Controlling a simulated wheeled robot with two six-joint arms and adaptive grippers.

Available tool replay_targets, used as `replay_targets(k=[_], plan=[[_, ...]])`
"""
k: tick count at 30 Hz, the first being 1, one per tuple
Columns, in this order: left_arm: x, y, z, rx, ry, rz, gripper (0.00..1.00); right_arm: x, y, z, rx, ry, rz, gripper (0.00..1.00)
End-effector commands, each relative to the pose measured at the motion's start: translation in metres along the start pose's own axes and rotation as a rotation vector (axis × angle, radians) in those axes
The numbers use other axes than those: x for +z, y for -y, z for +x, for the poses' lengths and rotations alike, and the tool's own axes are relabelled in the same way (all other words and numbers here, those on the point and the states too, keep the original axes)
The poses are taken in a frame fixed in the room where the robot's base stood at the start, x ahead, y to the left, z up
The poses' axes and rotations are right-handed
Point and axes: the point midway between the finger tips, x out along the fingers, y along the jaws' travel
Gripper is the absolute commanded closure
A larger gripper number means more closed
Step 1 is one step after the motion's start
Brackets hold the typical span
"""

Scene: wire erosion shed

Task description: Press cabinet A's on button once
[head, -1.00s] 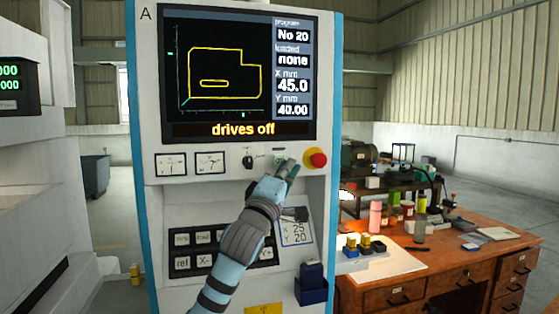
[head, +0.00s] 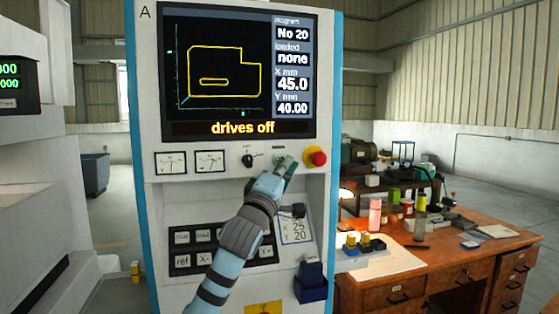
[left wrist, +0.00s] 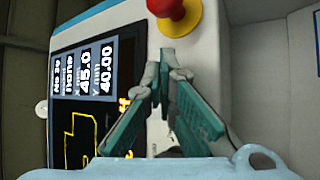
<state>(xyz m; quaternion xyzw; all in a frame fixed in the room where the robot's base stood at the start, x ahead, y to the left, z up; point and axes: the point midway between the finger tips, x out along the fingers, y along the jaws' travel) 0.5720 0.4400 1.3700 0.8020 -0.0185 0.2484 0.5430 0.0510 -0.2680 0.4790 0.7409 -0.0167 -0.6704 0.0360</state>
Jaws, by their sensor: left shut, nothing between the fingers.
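Cabinet A (head: 146,120) stands upright with the letter A at its top left. Its screen (head: 225,85) reads "drives off". Below the screen, a small green button (head: 280,158) shows in part beside a black rotary switch (head: 247,161) and a red mushroom button (head: 316,157) on a yellow base. My left gripper (head: 287,163) is shut and empty, its tips at the green button and covering part of it. I cannot tell whether they touch it. In the left wrist view the shut fingertips (left wrist: 167,57) point at the panel below the red button (left wrist: 173,12); the green button is hidden.
A lower key panel (head: 200,236) and a blue holder (head: 311,283) are on the cabinet front near my arm. A wooden desk (head: 440,268) with small items stands to the right. A white machine (head: 35,190) stands at the left.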

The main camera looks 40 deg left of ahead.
Motion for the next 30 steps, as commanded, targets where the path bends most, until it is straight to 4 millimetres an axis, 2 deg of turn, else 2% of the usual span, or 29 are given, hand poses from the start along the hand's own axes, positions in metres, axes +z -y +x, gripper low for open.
replay_targets(k=[30], plan=[[-0.0048, 0.0037, 0.0052, 0.000, 0.000, 0.000, 1.00, 0.0000, -0.0004, 0.0009, 0.001, 0.000, 0.000, 0.21]])
